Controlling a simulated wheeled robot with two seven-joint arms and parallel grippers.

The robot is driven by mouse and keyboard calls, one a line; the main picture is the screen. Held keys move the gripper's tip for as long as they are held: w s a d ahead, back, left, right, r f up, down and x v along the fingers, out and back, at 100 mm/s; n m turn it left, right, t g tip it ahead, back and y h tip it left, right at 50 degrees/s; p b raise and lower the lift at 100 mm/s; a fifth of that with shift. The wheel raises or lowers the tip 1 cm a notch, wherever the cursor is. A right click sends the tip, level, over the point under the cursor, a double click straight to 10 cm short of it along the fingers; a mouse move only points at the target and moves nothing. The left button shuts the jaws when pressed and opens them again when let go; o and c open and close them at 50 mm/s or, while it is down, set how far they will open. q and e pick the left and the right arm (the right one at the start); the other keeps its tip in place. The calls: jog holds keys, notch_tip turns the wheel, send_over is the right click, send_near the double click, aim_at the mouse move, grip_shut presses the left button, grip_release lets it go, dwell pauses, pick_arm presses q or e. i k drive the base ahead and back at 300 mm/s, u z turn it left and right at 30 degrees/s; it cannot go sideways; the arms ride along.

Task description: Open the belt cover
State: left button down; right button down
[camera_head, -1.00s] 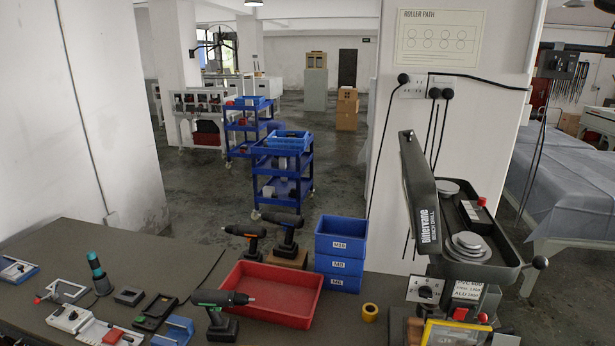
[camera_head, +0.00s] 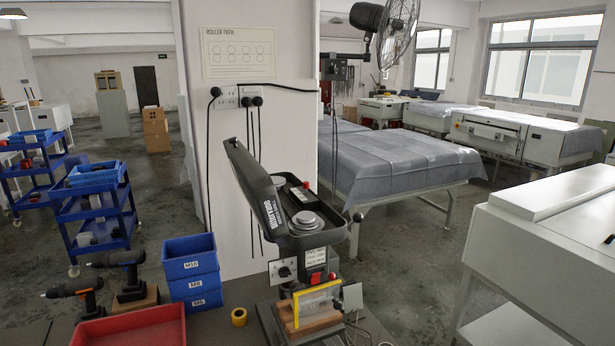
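The bench drill press (camera_head: 318,240) stands at the bottom centre, on the bench. Its dark grey belt cover (camera_head: 254,186), with white lettering on its side, is raised and tilted up to the left. The drill's top housing is uncovered, and the round metal pulleys (camera_head: 305,219) inside it show. Neither of my grippers is in view, and nothing touches the cover.
Blue bins (camera_head: 191,268) are stacked left of the drill, with a yellow roll (camera_head: 239,317) between them. A red tray (camera_head: 135,327) and cordless drills (camera_head: 126,272) lie further left. A wall pillar (camera_head: 245,130) stands behind.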

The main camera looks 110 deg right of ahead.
aim_at(256, 186)
jog(key=z, duration=1.65)
jog(key=i, duration=0.8)
jog(key=z, duration=0.65)
